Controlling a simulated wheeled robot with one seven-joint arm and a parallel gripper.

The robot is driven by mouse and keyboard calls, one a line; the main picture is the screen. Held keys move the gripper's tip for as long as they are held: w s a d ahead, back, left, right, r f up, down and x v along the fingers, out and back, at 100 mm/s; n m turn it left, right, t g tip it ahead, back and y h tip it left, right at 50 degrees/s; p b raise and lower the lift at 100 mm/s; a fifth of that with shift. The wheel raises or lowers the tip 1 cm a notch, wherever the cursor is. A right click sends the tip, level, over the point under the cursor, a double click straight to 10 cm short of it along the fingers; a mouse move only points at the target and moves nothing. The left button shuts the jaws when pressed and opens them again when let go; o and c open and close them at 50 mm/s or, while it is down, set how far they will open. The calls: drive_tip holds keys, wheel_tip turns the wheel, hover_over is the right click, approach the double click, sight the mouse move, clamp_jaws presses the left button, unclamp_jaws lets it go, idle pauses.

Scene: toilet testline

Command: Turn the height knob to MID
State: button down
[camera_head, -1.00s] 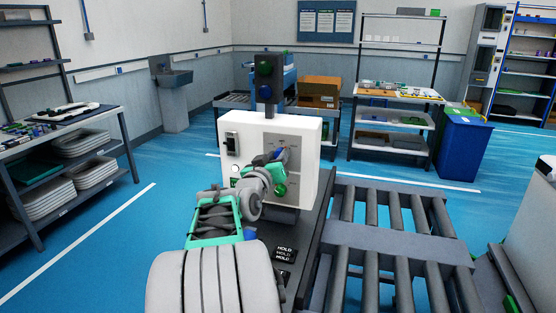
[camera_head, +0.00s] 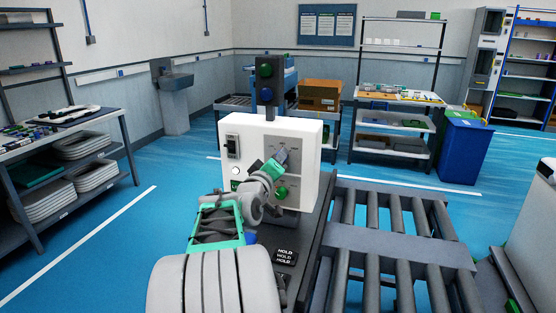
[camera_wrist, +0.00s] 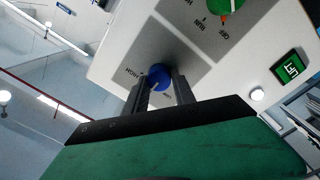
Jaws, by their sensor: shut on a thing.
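The blue height knob (camera_wrist: 158,75) is on the grey panel of a white control box (camera_head: 235,128). In the wrist view my gripper (camera_wrist: 161,88) has its two dark fingers on either side of the knob, shut on it. A small pale mark shows on the knob's lower edge. A HIGH label (camera_wrist: 131,73) is left of the knob, and another label lies just below it, partly hidden by the fingers. I cannot make out a MID label. In the head view my gripper (camera_head: 280,158) covers the knob.
A green knob (camera_wrist: 230,4) with RUN and OFF labels is close by on the same box, below my gripper in the head view. A lit green sign (camera_wrist: 290,67) and a white button (camera_wrist: 257,95) are also there. A roller conveyor (camera_head: 400,235) stands to the right.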

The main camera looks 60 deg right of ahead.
drive_tip(key=c, duration=1)
unclamp_jaws()
drive_tip(key=shift+c, duration=0.2)
drive_tip(key=s+a+b, duration=0.1)
drive_tip(key=a, duration=0.6)
drive_tip(key=shift+a, duration=0.4)
drive_tip(key=shift+f, duration=0.1)
